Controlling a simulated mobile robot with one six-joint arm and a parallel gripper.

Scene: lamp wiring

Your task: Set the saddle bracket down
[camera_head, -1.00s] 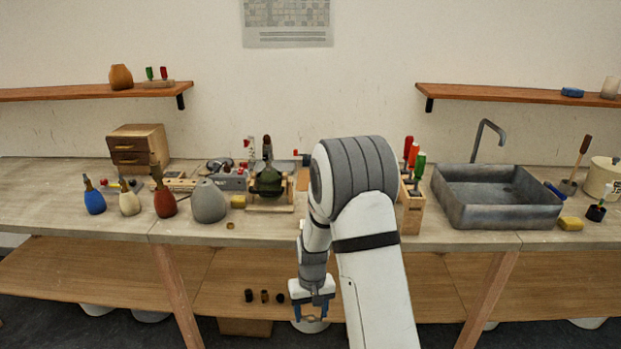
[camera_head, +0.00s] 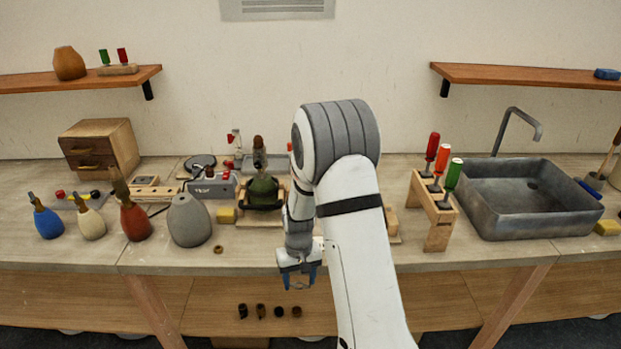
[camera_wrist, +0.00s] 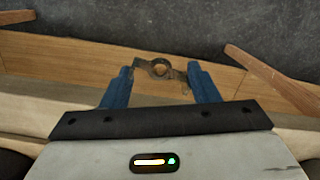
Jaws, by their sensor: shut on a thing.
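The saddle bracket (camera_wrist: 143,63) is a small dull metal piece with a round ring in its middle and flat tabs at its sides. In the wrist view it is held between the blue fingertips of my gripper (camera_wrist: 160,75), which is shut on it. In the head view my gripper (camera_head: 300,281) points down in front of the bench's front edge, with the bracket barely visible between its fingers. The wrist view shows wooden shelf and dark floor beyond the bracket, and no surface clearly touching it.
The workbench (camera_head: 240,258) has a clear strip along its front, with a small brass ring (camera_head: 218,249) on it. A grey vase (camera_head: 189,222), yellow block (camera_head: 226,215) and screwdriver rack (camera_head: 437,215) stand behind. Several small dark rings (camera_head: 261,311) sit on the lower shelf (camera_head: 215,300).

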